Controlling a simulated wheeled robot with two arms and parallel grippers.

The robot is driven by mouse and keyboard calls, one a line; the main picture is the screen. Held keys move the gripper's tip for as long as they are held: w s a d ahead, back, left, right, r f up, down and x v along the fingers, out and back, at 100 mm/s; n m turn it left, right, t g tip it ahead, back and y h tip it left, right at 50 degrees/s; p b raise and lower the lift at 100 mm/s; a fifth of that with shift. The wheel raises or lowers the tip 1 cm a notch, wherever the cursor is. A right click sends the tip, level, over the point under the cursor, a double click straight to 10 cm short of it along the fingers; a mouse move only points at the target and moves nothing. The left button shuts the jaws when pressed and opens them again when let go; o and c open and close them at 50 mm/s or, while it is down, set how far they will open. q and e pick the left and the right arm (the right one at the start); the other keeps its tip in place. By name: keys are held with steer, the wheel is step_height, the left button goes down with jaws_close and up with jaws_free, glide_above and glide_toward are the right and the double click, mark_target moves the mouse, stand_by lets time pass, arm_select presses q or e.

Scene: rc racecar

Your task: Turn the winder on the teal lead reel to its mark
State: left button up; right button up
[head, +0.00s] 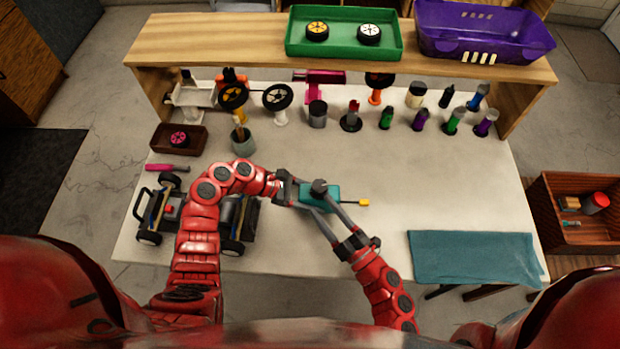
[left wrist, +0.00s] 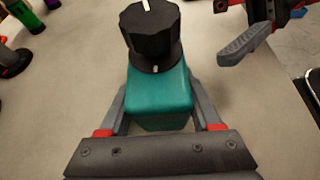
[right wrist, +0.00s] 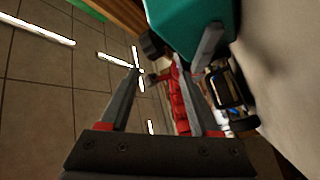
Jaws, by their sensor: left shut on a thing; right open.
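The teal lead reel (head: 330,200) is held above the table by my left gripper (head: 293,190), whose fingers are shut on both sides of its teal body (left wrist: 160,98). Its black winder knob (left wrist: 150,35) points up and has a white line on top. A second short white mark shows low on the knob's near side, at its base. A lead with a yellow end (head: 362,203) sticks out to the right. My right gripper (head: 331,213) is open, its fingers reaching up beside the reel. In the right wrist view the reel (right wrist: 190,22) is at the top, partly behind one finger.
A black car chassis (head: 150,215) stands at the left of the table (head: 450,190). Wheels, pots and coloured bottles line the back under a wooden shelf (head: 220,40). A teal cloth (head: 470,257) lies front right. The table's right middle is clear.

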mark_target(310, 185)
steer(key=d+m+g, duration=0.1)
steer(key=d+m, duration=0.1)
steer(key=w+d+m+g+y, duration=0.1)
steer(key=m+g, duration=0.1)
steer(key=m, duration=0.1)
steer(key=shift+w+d+r, duration=0.1)
steer(key=shift+d+r, duration=0.05)
steer(key=shift+d, duration=0.25)
steer(key=w+a+m, duration=0.1)
steer(key=w+a, duration=0.1)
steer(key=w+a+g, duration=0.1)
steer(key=w+a, duration=0.2)
steer(key=w+a+m, duration=0.1)
steer(key=w+a, duration=0.1)
steer(key=a, duration=0.1)
steer(key=shift+w+r+m+g+y, duration=0.15)
steer(key=shift+m+g+y, duration=0.15)
steer(key=shift+g, duration=0.1)
jaws_close()
